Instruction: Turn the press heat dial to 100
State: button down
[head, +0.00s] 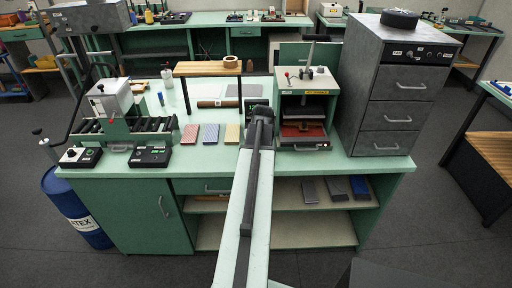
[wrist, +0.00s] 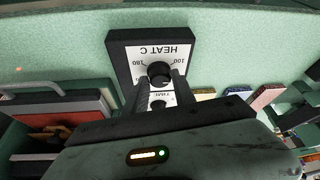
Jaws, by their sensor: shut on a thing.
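The heat dial (wrist: 160,72) is a round black knob on a black-framed white panel (wrist: 125,50) marked HEAT C. In the wrist view the panel is upside down, with 180 to the left of the knob and 100 to the right. My gripper (wrist: 161,82) is shut on the knob, one finger on each side. I cannot make out where the knob's pointer stands. In the head view my gripper (head: 261,112) is left of the green press (head: 305,90), and my arm hides the dial.
Red, blue and yellow swatches (head: 209,133) lie left of my arm on the green bench (head: 215,160). A grey drawer cabinet (head: 395,100) stands right of the press.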

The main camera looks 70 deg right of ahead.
jog(key=n+t+y, duration=0.1)
jog(key=n, duration=0.2)
jog(key=shift+d+n, duration=0.15)
jog(key=shift+n, duration=0.15)
jog(key=shift+n+t+y, duration=0.3)
jog(key=shift+n+y, duration=0.1)
jog(key=shift+n, duration=0.9)
jog(key=c, duration=1.1)
grip_release()
jog(key=shift+o, duration=0.2)
jog(key=shift+r, duration=0.1)
jog(key=p+v, duration=0.7)
jog(key=shift+s+r, duration=0.15)
jog(key=shift+r, duration=0.15)
